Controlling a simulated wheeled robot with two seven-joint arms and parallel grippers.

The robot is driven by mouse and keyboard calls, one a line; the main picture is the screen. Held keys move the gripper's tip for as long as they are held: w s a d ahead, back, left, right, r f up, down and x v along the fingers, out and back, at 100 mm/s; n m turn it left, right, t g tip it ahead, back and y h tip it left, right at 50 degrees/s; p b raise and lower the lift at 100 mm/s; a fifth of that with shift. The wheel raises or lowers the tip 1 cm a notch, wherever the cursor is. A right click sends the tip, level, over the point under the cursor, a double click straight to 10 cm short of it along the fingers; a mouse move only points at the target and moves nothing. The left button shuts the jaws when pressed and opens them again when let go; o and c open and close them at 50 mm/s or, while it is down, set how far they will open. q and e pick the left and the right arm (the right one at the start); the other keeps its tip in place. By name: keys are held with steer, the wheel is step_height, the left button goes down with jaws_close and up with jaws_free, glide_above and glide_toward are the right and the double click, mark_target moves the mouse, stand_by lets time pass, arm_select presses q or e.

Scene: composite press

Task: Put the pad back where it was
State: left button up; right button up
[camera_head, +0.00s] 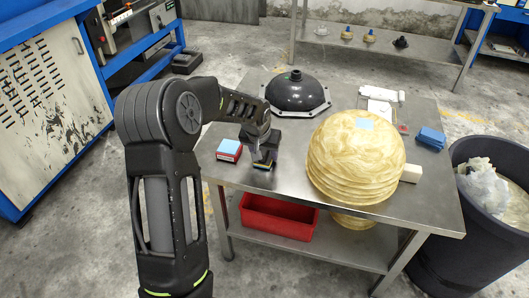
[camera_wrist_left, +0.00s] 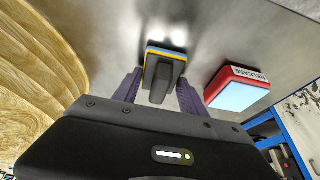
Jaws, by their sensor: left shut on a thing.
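The pad (camera_head: 262,166) has a dark grip on top and thin yellow and blue layers below. My left gripper (camera_head: 264,158) is shut on its grip, low over the near left part of the metal table (camera_head: 300,203). In the left wrist view the pad (camera_wrist_left: 165,66) sits between the two fingers (camera_wrist_left: 158,92), its layered face toward the tabletop. I cannot tell whether it touches the table. A red box with a light blue top (camera_head: 229,150) stands just left of it; in the left wrist view this box (camera_wrist_left: 236,90) reads "RELEASE". My right gripper is not in view.
A ribbed, wood-coloured dome (camera_head: 355,160) stands right of the pad, with a light blue patch on it. A black dome (camera_head: 295,92) is behind. Blue pads (camera_head: 431,139) lie at the right edge. A red bin (camera_head: 278,217) is on the lower shelf.

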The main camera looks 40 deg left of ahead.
arm_select(q)
steer(key=shift+f, duration=0.15)
steer(key=o, duration=1.5)
steer(key=shift+r, duration=0.35)
steer(key=v, duration=1.1)
steer(key=shift+s+d+r, duration=0.1)
steer(key=shift+s+r, duration=0.05)
steer(key=shift+r, duration=0.2)
